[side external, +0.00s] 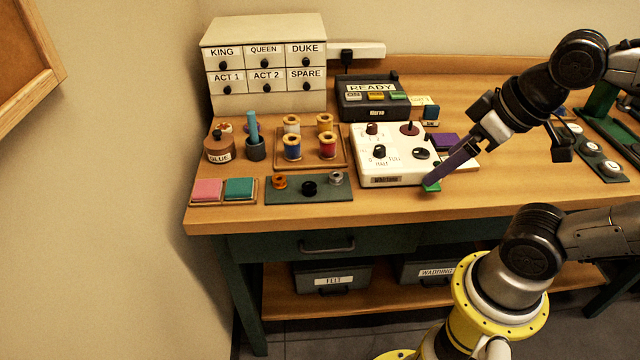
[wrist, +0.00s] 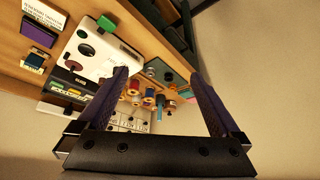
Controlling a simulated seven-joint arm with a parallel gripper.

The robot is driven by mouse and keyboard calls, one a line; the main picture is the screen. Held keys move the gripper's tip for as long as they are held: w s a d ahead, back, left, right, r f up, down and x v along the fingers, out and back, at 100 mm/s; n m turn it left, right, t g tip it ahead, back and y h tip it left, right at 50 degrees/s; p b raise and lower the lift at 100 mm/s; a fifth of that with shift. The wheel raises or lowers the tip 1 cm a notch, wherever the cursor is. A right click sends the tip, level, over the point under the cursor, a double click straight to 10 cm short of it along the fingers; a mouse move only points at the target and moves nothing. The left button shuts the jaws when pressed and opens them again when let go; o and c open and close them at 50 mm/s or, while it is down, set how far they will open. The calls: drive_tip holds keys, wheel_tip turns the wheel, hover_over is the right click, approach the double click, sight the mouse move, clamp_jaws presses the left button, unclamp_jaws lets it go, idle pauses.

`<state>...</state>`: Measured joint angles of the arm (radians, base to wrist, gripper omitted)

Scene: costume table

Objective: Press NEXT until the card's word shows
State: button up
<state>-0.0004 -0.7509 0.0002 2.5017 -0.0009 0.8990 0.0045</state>
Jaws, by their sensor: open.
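A dark machine (side external: 372,108) at the back of the table has a display (side external: 370,87) reading READY. The machine also shows at the left of the wrist view (wrist: 68,84). A small cream card (side external: 424,101) stands just right of it; its word is unreadable. My gripper (side external: 432,183) is open and empty, its purple fingers slanting down by the right front corner of a white control box (side external: 396,165), apart from the machine. In the wrist view the fingers (wrist: 159,77) are spread.
The white box carries dark knobs. A green block (wrist: 105,24) is at its corner. Thread spools (side external: 292,145), a glue pot (side external: 218,150) and ink pads (side external: 223,190) fill the left. A labelled drawer cabinet (side external: 264,105) stands behind. The front table strip is clear.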

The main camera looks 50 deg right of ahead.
clamp_jaws()
idle(0.4)
idle(1.3)
